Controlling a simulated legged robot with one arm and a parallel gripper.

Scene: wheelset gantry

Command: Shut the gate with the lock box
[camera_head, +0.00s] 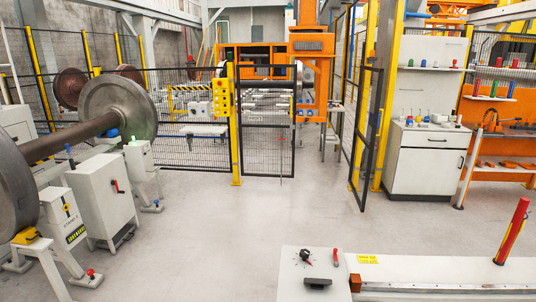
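A black-framed mesh gate leaf (370,140) stands swung out toward me at the right of the fence opening, beside a yellow post. A second black-framed mesh panel (267,135) stands left of the opening; I cannot tell whether it is a gate leaf or fixed fence. A floor-level gap shows between the two. A yellow box with red and dark controls, seemingly the lock box (223,98), is mounted on the yellow post at the left panel's left edge. My gripper is not in view.
Grey floor (250,220) is clear up to the fence. A large wheelset (75,137) and grey stands (102,203) fill the left. A white cabinet (427,160) stands right of the open leaf. A white bench (430,272) with controls crosses the lower right.

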